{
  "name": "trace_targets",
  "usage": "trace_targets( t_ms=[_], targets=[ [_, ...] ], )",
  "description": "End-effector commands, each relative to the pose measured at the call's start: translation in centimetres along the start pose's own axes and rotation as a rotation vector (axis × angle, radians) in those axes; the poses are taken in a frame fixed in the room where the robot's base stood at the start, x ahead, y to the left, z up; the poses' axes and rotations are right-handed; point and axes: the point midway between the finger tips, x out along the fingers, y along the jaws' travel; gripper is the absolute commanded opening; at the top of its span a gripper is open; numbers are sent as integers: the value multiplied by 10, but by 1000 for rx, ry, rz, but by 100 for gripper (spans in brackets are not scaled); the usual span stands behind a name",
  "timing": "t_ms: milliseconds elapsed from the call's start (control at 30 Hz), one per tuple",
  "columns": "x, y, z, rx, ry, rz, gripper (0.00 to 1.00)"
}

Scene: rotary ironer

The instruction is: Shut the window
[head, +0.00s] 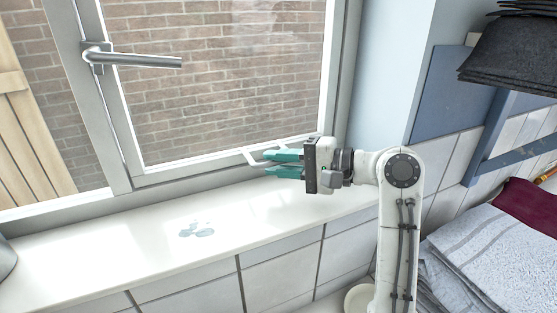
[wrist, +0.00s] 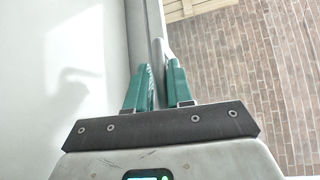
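The window sash (head: 145,177) has a pale grey frame around a large pane, with brick wall behind it. Its lever handle (head: 135,60) is on the left stile and lies about level, pointing right. I cannot tell how far the sash stands from its fixed frame. My gripper (head: 268,161) is low at the sash's bottom rail, just above the sill, pointing left. Its teal fingers are apart with a narrow gap. In the wrist view the fingers (wrist: 159,80) straddle the line of a grey rail (wrist: 157,35); contact is not clear.
The white sill (head: 130,250) runs below the window, with a blue-grey patch (head: 196,229) on it. A wooden panel (head: 20,125) shows outside at left. At right are folded towels (head: 495,255), a blue frame (head: 455,95) and dark stacked cloths (head: 515,50).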

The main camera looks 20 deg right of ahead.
Motion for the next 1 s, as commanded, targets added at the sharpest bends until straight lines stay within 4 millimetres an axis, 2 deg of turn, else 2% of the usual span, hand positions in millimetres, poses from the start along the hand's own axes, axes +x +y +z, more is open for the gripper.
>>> trace_targets(
  t_ms=[33, 167, 467, 567, 1000],
  targets=[
    [-1, 2, -1, 3, 2, 2, 25],
    [0, 1, -1, 2, 2, 0, 37],
    [-4, 0, -1, 0, 3, -2, 37],
    [-14, 0, -2, -1, 6, -5, 37],
    [-92, 1, -2, 1, 7, -3, 37]
  ],
)
